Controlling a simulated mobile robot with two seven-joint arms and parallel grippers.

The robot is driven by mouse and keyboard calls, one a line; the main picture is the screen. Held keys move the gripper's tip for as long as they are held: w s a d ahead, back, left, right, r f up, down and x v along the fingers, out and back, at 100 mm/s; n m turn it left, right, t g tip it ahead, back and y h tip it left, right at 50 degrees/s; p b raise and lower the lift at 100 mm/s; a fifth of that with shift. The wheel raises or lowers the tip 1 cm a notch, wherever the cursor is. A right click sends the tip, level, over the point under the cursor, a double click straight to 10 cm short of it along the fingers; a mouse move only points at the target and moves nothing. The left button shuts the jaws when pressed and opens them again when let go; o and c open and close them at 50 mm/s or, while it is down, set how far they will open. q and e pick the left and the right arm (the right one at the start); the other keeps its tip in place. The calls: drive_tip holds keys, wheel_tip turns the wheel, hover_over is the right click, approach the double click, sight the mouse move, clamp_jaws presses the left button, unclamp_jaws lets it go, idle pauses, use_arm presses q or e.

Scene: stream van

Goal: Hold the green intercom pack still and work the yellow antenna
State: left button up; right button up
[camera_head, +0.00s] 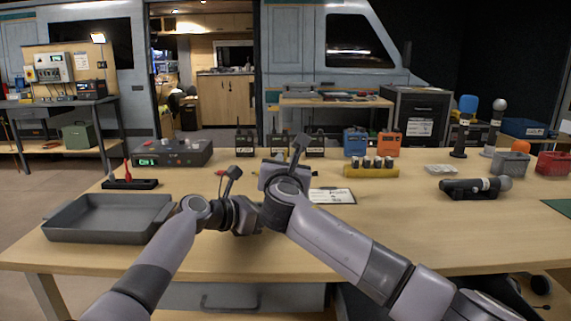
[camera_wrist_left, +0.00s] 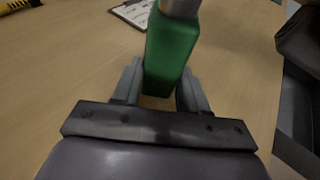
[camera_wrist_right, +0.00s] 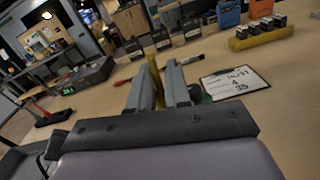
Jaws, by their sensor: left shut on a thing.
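The green intercom pack (camera_wrist_left: 172,48) is between the fingers of my left gripper (camera_wrist_left: 160,88), which is shut on it above the wooden table. A grey part shows at its top edge in the left wrist view. In the right wrist view, the yellow antenna (camera_wrist_right: 154,82) stands between the two fingers of my right gripper (camera_wrist_right: 162,74). The fingers are apart; I cannot tell whether they touch it. A dark round knob (camera_wrist_right: 195,92) and a bit of green show beside the right finger. In the head view my arms hide the pack and antenna.
A grey tray (camera_head: 105,236) lies at the left. A clipboard (camera_head: 332,195) lies just beyond my right gripper. The front right of the table is clear.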

clamp_jaws()
use_arm(q)
drive_tip(key=shift+r, duration=0.1)
use_arm(e)
drive_tip(key=shift+f, duration=0.1)
drive_tip(key=shift+s+m+g+h, duration=0.1)
drive_tip(key=shift+m+g+h, duration=0.2)
drive_tip(key=shift+m+h, duration=1.65)
drive_tip(key=shift+s+a+n+h, duration=0.1)
drive_tip(key=shift+n+h, duration=0.25)
drive_tip(key=shift+h, duration=0.1)
use_arm(q)
drive_tip(key=shift+a, duration=0.1)
use_arm(e)
drive_tip(key=shift+r, duration=0.25)
drive_tip(key=shift+r, duration=1.1)
use_arm(q)
drive_tip(key=shift+f, duration=0.2)
use_arm(e)
drive_tip(key=shift+a+r, duration=0.1)
drive_tip(key=shift+r, duration=0.05)
